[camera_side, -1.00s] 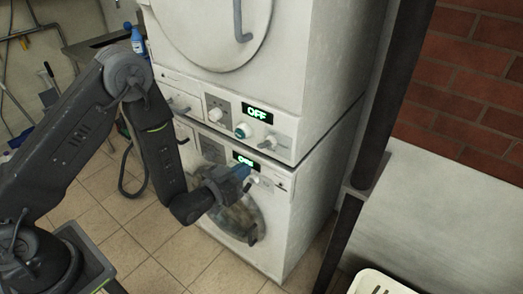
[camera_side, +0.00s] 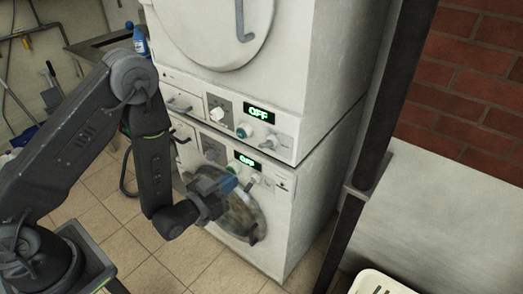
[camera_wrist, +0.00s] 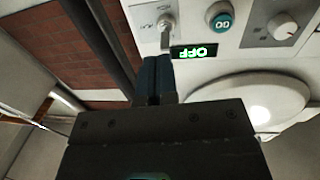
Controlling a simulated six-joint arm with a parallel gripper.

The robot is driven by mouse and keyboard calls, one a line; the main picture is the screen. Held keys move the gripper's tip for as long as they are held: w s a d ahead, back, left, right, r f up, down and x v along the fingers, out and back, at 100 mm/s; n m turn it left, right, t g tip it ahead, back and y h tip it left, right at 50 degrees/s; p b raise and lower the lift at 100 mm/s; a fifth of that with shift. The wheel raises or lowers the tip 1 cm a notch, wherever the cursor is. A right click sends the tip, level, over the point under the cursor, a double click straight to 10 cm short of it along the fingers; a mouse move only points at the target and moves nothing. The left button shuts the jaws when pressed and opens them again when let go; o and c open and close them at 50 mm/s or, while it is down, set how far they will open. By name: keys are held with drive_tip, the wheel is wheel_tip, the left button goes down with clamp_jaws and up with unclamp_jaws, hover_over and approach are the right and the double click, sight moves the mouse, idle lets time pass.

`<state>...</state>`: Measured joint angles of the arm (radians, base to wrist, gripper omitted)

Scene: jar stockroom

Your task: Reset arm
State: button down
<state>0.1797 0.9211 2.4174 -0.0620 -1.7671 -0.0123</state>
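My gripper (camera_side: 229,184) is in front of the lower white machine (camera_side: 290,215), just below its control panel and overlapping its round door. Its blue fingertips also show in the wrist view (camera_wrist: 157,76), close together with nothing visible between them. The lower machine's display (camera_side: 246,161) reads OFF. In the wrist view, a display (camera_wrist: 194,52) appears upside down, with a teal button (camera_wrist: 222,22), a white knob (camera_wrist: 285,28) and a silver lever (camera_wrist: 166,32) around it. The lever is just past the fingertips; I cannot tell the exact gap.
An upper white machine (camera_side: 315,60) is stacked on the lower one; its display (camera_side: 258,112) also reads OFF. A dark post (camera_side: 385,110) stands to the right, beside a pale counter (camera_side: 450,215) with a white basket (camera_side: 378,281). Tiled floor (camera_side: 195,262) is open in front.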

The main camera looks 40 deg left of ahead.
drive_tip(key=a+r+g+y, duration=0.1)
drive_tip(key=a+r+g, duration=0.15)
drive_tip(key=r, duration=0.45)
drive_tip(key=a+r+g, duration=0.1)
drive_tip(key=r+g, duration=0.3)
drive_tip(key=r, duration=0.3)
drive_tip(key=s+a+r+g, duration=0.1)
drive_tip(key=s+r, duration=0.3)
drive_tip(key=s, duration=0.5)
drive_tip(key=s+a+r+n+g+y, duration=0.1)
drive_tip(key=s+r+g, duration=0.3)
drive_tip(key=s, duration=0.6)
drive_tip(key=shift+s+a+g, duration=0.25)
drive_tip(key=shift+a+g, duration=0.1)
drive_tip(key=c, duration=1.8)
unclamp_jaws()
drive_tip(key=shift+c, duration=0.2)
